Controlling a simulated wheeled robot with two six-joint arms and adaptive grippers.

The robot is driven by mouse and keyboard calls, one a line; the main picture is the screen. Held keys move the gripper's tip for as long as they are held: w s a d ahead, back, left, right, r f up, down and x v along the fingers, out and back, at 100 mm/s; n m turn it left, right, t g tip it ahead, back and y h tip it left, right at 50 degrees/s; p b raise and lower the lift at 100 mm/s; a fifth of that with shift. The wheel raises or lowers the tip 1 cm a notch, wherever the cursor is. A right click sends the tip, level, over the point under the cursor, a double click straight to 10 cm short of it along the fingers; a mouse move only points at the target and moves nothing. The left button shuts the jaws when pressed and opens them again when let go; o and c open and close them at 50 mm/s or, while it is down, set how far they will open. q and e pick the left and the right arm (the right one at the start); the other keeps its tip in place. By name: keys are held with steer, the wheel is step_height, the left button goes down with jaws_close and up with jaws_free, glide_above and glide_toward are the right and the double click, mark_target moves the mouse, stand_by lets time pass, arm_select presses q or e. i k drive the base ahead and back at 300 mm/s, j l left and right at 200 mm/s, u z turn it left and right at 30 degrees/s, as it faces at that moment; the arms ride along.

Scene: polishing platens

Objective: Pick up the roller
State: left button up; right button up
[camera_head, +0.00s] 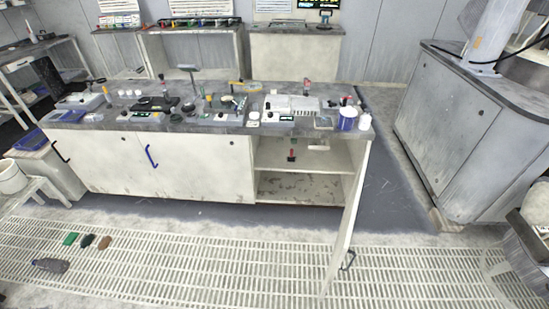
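I cannot pick out a roller with certainty at this size. A small red-and-black item (292,156) stands inside the open cabinet bay, at its upper shelf, with a pale elongated piece (318,147) to its right. Several small tools and parts crowd the bench top, too small to tell apart; among them is a T-shaped upright tool (189,73). Neither of my grippers shows in the head view.
The long bench (110,152) has an open door (346,222) swung out over the slatted floor at its right end. A grey cabinet (450,125) stands at right. Small pads (87,240) and a dark bottle-like object (50,265) lie on the floor at left.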

mark_target(291, 159)
steer(key=i+j, duration=0.85)
steer(key=i, duration=0.2)
